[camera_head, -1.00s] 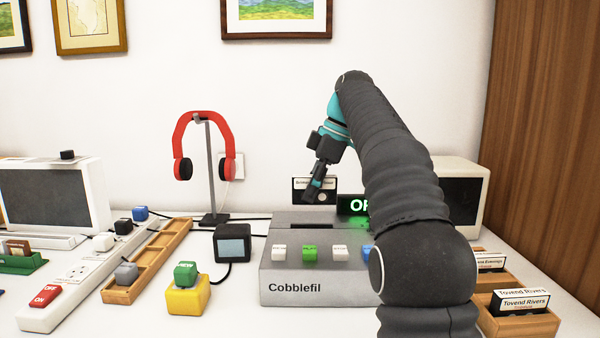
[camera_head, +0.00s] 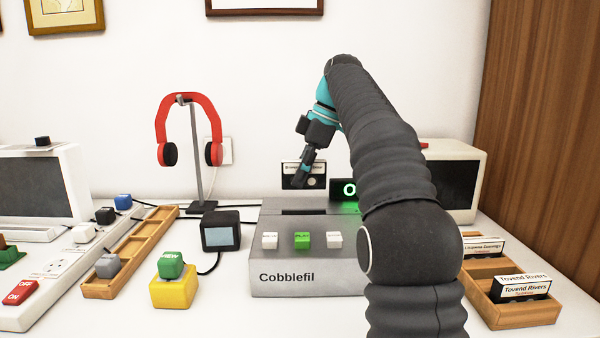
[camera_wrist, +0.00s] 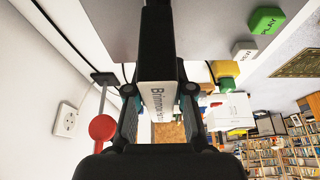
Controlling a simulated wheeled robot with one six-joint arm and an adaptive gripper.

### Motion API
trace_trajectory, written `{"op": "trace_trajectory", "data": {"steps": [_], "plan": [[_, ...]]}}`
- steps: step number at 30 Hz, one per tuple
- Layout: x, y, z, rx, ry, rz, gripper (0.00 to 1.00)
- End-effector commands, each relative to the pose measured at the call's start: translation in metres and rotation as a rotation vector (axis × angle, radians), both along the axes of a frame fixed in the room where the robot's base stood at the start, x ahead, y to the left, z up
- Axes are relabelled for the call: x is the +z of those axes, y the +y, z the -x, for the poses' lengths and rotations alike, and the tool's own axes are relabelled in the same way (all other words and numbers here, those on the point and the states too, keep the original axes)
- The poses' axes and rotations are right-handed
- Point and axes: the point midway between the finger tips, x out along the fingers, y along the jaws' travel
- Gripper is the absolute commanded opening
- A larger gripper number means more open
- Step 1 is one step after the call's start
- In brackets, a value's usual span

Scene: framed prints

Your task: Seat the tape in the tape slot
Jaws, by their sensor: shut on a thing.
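My gripper (camera_head: 303,176) is shut on a black tape (camera_head: 290,180) with a white label. I hold the tape upright above and apart from the tape slot (camera_head: 304,212), a dark slit in the top of the grey Cobblefil deck (camera_head: 300,284). In the wrist view the tape (camera_wrist: 158,98) sits between the two fingers of my gripper (camera_wrist: 160,85), its label partly readable as "Brimmo". The slot is not clearly visible in the wrist view. My arm hides the deck's right part in the head view.
A lit green display (camera_head: 346,189) stands right behind the slot. A wooden tray (camera_head: 515,312) with other tapes (camera_head: 522,288) is at the right. A small dark monitor (camera_head: 221,232) and red headphones on a stand (camera_head: 195,140) are left of the deck.

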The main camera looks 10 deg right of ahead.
Motion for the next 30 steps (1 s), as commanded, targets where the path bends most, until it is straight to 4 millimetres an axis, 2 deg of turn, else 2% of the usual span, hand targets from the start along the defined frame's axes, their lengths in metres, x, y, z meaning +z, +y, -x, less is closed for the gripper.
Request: {"op": "trace_trajectory", "data": {"steps": [3, 13, 30], "plan": [[-0.014, 0.0, 0.0, 0.0, 0.001, 0.0, 0.0], [-0.04, 0.0, 0.0, 0.0, 0.0, 0.0, 0.0], [-0.044, 0.0, 0.0, 0.0, 0.0, 0.0, 0.0]]}}
